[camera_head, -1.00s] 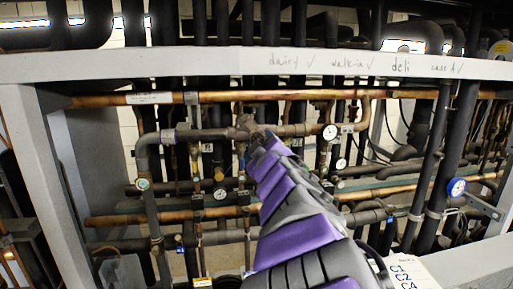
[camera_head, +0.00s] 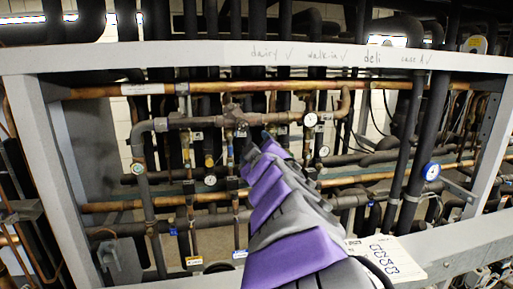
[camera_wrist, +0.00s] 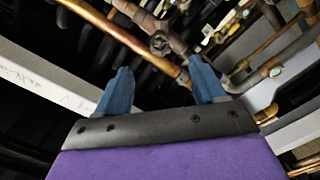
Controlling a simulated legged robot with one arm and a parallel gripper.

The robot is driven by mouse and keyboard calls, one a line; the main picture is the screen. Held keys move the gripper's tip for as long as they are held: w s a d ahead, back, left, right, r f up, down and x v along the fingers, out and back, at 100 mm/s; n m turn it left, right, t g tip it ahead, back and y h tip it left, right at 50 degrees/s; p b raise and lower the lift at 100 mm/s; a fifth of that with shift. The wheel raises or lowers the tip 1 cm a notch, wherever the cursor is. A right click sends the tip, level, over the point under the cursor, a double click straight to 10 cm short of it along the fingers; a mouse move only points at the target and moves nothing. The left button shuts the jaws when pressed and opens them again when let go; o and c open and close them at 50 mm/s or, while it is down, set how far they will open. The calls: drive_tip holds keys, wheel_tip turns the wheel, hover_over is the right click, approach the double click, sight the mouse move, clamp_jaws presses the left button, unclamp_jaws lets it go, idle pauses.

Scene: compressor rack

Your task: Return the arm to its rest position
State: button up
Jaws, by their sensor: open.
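My purple and grey arm reaches from the bottom of the head view up into the rack. My gripper (camera_head: 257,143) is at its far end, in front of the pipes near a brown valve fitting. In the wrist view my gripper (camera_wrist: 162,85) shows two blue fingers spread wide apart with nothing between them. A dark round valve part (camera_wrist: 160,44) and copper pipes lie beyond the fingertips. I cannot tell from these frames how far the fingers are from the pipes.
A grey frame beam (camera_head: 200,58) with handwritten labels crosses above the arm. A lower grey beam (camera_head: 455,243) crosses in front, with a white tag card (camera_head: 385,258). Gauges, such as a blue-rimmed one (camera_head: 431,171), and black pipes stand close on both sides.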

drive_tip(key=s+d+f+m+g+h+b, duration=0.4)
drive_tip(key=s+d+f+m, duration=0.15)
drive_tip(key=d+f, duration=0.6)
drive_tip(key=s+d+f+m+g+h+b, duration=0.35)
drive_tip(key=s+d+f, duration=0.25)
drive_tip(key=d+f, duration=0.5)
drive_tip(key=s+a+f+m+g+y+b, duration=0.1)
drive_tip(key=s+f+g+b, duration=0.3)
drive_tip(key=s+f, duration=0.9)
drive_tip(key=s+a+f+m+g+y+b, duration=0.2)
drive_tip(key=s+a+f+g+b, duration=0.2)
drive_tip(key=s+f, duration=0.9)
drive_tip(key=s+g+b, duration=0.1)
drive_tip(key=s+g, duration=0.2)
drive_tip(key=s, duration=0.3)
drive_tip(key=shift+s+a+g+y, duration=0.1)
drive_tip(key=shift+a+g+y, duration=0.1)
drive_tip(key=shift+g+y, duration=0.05)
